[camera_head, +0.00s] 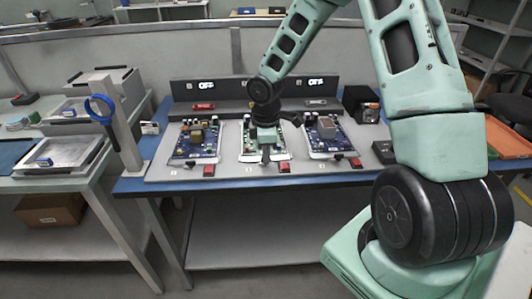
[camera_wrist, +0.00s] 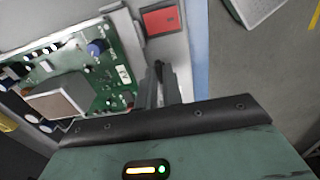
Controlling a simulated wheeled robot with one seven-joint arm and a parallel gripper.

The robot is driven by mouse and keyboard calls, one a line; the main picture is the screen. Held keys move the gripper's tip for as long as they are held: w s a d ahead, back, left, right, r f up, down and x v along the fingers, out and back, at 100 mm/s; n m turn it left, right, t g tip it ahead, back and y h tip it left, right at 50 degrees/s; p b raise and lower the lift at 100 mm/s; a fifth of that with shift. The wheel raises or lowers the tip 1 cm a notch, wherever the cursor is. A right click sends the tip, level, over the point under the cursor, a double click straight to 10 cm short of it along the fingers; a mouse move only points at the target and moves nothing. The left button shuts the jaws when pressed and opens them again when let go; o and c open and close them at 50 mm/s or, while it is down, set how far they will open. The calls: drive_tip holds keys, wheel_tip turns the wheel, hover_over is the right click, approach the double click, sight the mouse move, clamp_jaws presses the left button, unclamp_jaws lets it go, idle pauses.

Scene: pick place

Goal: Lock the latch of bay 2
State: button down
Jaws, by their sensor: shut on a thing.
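The middle bay holds a circuit board (camera_head: 247,153) on the grey fixture panel, largely hidden by my gripper (camera_head: 265,156) in the head view. In the wrist view this green board (camera_wrist: 104,50) lies at left. A small dark latch lever (camera_wrist: 158,70) stands at the board's front edge, between my gripper's fingertips (camera_wrist: 160,85), below a red block (camera_wrist: 160,21). My gripper is shut on the lever, which is mostly hidden by the fingers. Whether the latch is turned to locked cannot be told.
A left board (camera_head: 196,140) and a right board (camera_head: 327,135) flank the middle bay, each with a red block in front. A dark box (camera_head: 361,104) stands right.

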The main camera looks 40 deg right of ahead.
drive_tip(key=shift+m, duration=0.3)
drive_tip(key=m, duration=0.3)
drive_tip(key=shift+m, duration=0.4)
drive_tip(key=m, duration=0.4)
drive_tip(key=shift+m+p, duration=0.3)
drive_tip(key=shift+p, duration=0.1)
drive_tip(key=m, duration=0.4)
drive_tip(key=shift+r+p, duration=0.1)
drive_tip(key=shift+p, duration=0.25)
drive_tip(key=m+p, duration=0.1)
drive_tip(key=m, duration=0.3)
drive_tip(key=shift+m, duration=0.3)
drive_tip(key=c, duration=1.5)
unclamp_jaws()
drive_tip(key=shift+c, duration=0.2)
